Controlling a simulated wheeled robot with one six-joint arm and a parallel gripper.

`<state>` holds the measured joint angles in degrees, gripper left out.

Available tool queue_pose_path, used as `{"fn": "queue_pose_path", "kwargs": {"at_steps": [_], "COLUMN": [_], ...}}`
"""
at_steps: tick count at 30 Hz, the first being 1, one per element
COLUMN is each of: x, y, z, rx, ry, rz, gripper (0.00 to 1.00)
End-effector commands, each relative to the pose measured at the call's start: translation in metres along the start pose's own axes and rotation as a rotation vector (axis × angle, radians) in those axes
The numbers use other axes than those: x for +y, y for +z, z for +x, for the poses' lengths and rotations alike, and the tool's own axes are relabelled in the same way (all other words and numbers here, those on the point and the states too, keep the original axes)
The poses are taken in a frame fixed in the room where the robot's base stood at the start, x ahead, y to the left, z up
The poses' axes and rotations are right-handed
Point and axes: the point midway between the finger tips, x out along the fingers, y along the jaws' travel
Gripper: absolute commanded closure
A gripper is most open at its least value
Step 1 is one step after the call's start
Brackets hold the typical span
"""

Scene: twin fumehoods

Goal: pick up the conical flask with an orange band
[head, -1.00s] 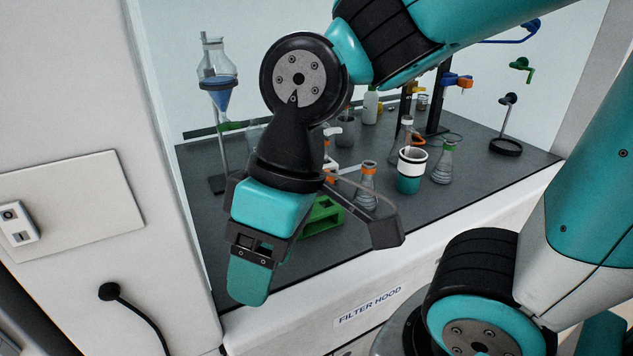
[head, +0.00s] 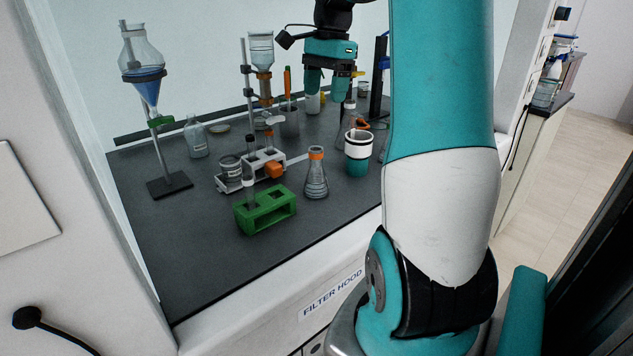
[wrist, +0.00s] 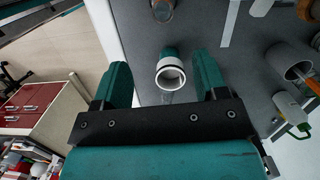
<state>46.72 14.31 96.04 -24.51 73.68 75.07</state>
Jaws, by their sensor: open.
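The conical flask with an orange band (head: 316,178) stands upright on the dark bench, right of a green rack, in the head view. It is clear glass with the band around its neck. In the wrist view, a round brownish top (wrist: 163,9) at the upper edge may be this flask, but I cannot tell for sure. My gripper (head: 329,92) is open and empty, fingers down, above the back of the bench and beyond the flask. In the wrist view, a teal and white cup (wrist: 171,74) shows between the fingers of my gripper (wrist: 162,70).
The green rack (head: 265,211) stands left of the flask, with a white holder (head: 229,178) behind it. The teal and white cup (head: 357,158) is close on the flask's right. A filter stand (head: 168,184) is at left. Bare bench lies at front left.

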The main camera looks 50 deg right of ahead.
Motion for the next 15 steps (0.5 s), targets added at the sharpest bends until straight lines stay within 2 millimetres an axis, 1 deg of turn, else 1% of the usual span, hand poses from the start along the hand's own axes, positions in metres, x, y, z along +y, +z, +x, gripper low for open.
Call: {"fn": "queue_pose_path", "kwargs": {"at_steps": [1,9,12,15], "x": [0.000,0.000,0.000,0.000], "y": [0.001,0.001,0.001,0.001], "z": [0.017,0.076,0.092,0.102], "rx": [-0.002,-0.002,-0.002,-0.001], "ry": [0.004,0.003,0.003,0.001], "rz": [-0.002,-0.005,-0.005,-0.005], "gripper": [0.34,0.34,0.34,0.34]}}
